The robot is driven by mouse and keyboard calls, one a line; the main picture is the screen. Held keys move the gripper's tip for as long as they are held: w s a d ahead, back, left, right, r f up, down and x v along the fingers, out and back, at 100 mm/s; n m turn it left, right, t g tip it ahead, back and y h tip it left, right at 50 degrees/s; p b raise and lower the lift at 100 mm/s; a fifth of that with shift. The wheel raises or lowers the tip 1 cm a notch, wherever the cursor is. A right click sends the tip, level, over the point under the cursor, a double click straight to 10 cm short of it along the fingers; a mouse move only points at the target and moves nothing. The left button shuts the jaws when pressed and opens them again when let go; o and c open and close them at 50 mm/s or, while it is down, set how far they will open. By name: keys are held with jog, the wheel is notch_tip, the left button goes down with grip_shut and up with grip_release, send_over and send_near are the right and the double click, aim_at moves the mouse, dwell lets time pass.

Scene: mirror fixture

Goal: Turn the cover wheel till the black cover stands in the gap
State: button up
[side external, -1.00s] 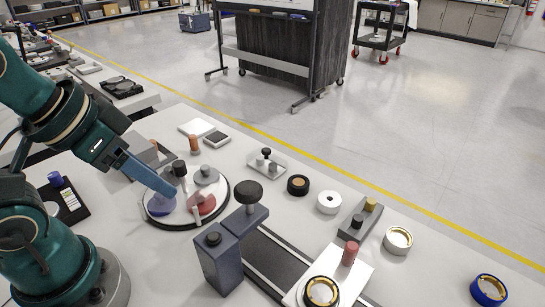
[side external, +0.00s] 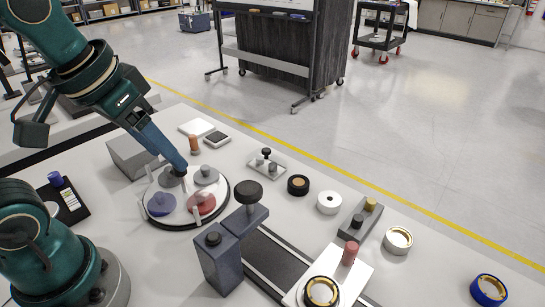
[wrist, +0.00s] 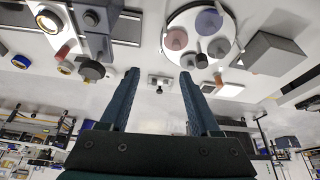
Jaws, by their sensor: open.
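The round wheel plate (side external: 181,217) is pale with a dark rim and lies flat on the table. It carries a blue pad (side external: 160,205), a red pad (side external: 202,204), a grey pad (side external: 206,176) and a darker grey pad (side external: 171,181) at the back left. Which one is the black cover, and where the gap lies, I cannot tell for sure. My gripper (side external: 182,169) is over the back-left part of the wheel; its tips hide what is behind them. In the wrist view my gripper (wrist: 158,74) has its fingers apart with nothing between them, and the wheel shows at upper right.
A grey box (side external: 130,157) stands left of the wheel and an orange peg (side external: 194,145) behind it. A grey bracket with a black knob (side external: 249,192) stands to the right. A small tray (side external: 267,166) and several rings lie farther right.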

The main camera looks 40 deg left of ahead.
jog(key=w+a+f+n+g, duration=0.1)
jog(key=w+a+n+g, duration=0.1)
jog(key=w+a, duration=0.3)
jog(key=n+g, duration=0.2)
jog(key=g, duration=0.1)
send_near(182, 179)
jog(key=shift+a+f, duration=0.1)
jog(key=shift+a, duration=0.2)
jog(key=shift+a+f, duration=0.1)
jog(key=shift+f, duration=2.55)
grip_shut()
jog(key=shift+r, duration=0.1)
